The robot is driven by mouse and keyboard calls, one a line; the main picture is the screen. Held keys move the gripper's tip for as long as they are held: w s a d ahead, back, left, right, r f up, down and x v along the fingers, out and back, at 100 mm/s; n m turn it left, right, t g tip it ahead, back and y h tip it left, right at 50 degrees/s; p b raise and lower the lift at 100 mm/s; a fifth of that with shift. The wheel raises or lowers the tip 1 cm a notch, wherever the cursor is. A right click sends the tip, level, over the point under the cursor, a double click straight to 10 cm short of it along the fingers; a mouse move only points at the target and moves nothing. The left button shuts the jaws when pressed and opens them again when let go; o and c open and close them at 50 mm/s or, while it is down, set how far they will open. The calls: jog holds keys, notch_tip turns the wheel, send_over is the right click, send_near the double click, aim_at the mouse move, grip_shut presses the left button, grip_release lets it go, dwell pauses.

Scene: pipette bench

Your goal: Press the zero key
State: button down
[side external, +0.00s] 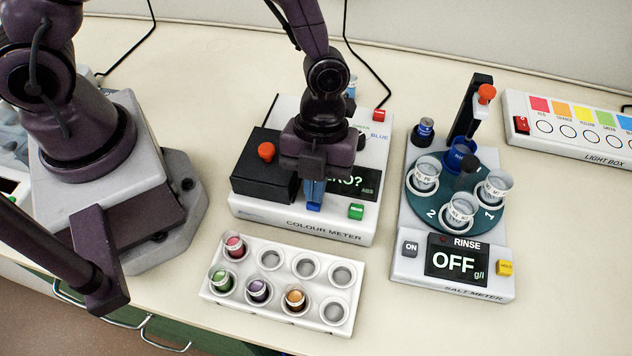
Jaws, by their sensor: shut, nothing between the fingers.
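The colour meter (300,229) stands in the middle of the bench. Its dark display (359,181) reads what looks like "ZERO?", with the start hidden by my gripper. A blue key (313,207) sits on the front of the meter, left of a green key (356,211); the blue key's label cannot be read. My gripper (314,199) points down in front of the display, shut and empty. Its fingertips are at or just above the blue key; I cannot tell whether they touch it.
A black block with an orange-red knob (266,151) stands left of my gripper. A white rack (215,290) with several coloured vials lies in front. The salt meter (457,284), reading "OFF", stands to the right with cups on its turntable. A light box (570,150) is at the far right.

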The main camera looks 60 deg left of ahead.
jog(key=shift+f, duration=0.2)
jog(key=shift+f, duration=0.95)
jog(key=shift+r, duration=0.1)
jog(key=d+v, duration=0.1)
jog(key=v, duration=1.3)
jog(key=shift+s+r, duration=0.2)
jog(key=shift+r, duration=0.1)
